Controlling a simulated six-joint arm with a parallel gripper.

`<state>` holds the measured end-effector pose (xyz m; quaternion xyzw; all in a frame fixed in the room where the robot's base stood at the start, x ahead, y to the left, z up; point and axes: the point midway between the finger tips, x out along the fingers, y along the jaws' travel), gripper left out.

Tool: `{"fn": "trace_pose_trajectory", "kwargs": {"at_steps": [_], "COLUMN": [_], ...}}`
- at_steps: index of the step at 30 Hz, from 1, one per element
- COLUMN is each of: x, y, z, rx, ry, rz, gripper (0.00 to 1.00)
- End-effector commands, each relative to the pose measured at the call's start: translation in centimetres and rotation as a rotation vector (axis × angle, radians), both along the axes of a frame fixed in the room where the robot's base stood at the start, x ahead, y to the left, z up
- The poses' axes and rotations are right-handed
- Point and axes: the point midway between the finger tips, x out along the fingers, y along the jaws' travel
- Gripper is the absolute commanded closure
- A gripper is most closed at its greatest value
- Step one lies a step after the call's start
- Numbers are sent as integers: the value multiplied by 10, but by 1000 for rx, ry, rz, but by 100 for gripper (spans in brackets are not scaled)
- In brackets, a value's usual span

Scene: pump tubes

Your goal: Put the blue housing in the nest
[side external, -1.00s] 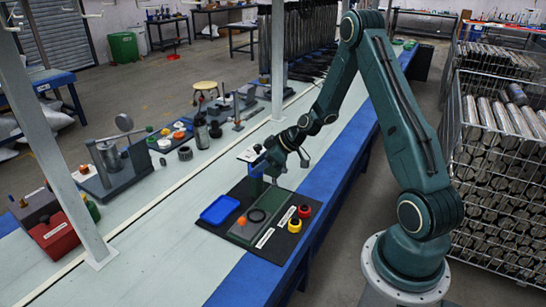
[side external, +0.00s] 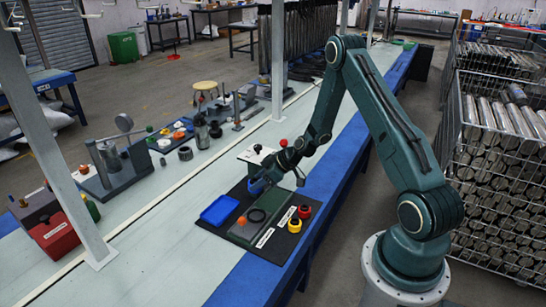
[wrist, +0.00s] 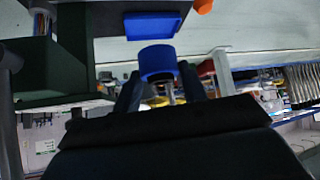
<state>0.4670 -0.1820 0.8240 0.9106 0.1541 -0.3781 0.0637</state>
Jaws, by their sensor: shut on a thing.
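My gripper (side external: 262,181) is shut on the blue housing (side external: 256,188), above the far part of the black mat (side external: 220,234). In the wrist view the blue housing (wrist: 157,62) is a short round blue piece between my gripper's dark fingers (wrist: 160,88). A green fixture plate (side external: 244,231) on the mat has a dark round ring (side external: 256,215), which looks like the nest. The housing is beyond this ring and apart from it. How far it is above the mat is hard to tell.
A blue tray (side external: 219,210) lies left of the fixture, with an orange part (side external: 242,221) between it and the ring. Red (side external: 304,211) and yellow (side external: 294,225) round parts stand at the right.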

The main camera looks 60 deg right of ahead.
Motion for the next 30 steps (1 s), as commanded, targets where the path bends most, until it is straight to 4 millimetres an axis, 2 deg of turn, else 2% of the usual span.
{"fn": "trace_pose_trajectory", "kwargs": {"at_steps": [3, 15, 19, 30], "x": [0, 0, 0, 0], "y": [0, 0, 0, 0], "z": [-20, -77, -85, -94], "rx": [1, 0, 0, 1], "ry": [1, -1, -2, -1], "rz": [0, 0, -1, -1], "gripper": [83, 83, 83, 83]}}
